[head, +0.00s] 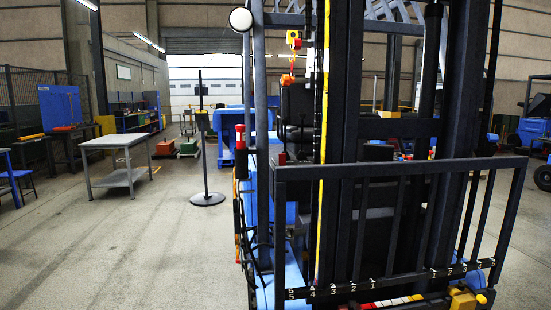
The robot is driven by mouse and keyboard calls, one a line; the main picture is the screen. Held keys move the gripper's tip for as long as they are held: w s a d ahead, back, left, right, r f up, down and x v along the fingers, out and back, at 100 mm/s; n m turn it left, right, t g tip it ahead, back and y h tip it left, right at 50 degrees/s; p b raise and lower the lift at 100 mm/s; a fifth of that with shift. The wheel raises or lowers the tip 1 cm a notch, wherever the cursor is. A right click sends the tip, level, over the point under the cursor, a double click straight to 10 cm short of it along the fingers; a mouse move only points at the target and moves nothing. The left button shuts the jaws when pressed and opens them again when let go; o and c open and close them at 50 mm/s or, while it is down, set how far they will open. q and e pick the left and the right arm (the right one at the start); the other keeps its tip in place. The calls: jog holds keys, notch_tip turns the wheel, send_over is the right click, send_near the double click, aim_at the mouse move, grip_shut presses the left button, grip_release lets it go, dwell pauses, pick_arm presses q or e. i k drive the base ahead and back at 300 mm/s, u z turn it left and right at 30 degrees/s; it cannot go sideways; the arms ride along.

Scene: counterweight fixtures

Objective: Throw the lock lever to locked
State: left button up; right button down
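A forklift-like machine with a black mast (345,130) and a black guard frame (400,167) fills the middle and right of the head view. I cannot tell for sure which part is the lock lever. A red-topped upright piece (240,136) stands at the machine's left side. A yellow fitting (465,299) sits at the lower right of the numbered bar (380,284), partly cut off by the bottom edge. Whether any lever is locked cannot be told. Neither of my grippers is in view.
A grey worktable (115,142) and a thin black post on a round base (208,199) stand left of the machine. The concrete floor at the front left is clear. A blue vehicle (535,130) stands far right.

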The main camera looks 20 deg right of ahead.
aim_at(281, 157)
jog(key=z, duration=0.2)
jog(key=i, duration=0.9)
jog(key=z, duration=0.05)
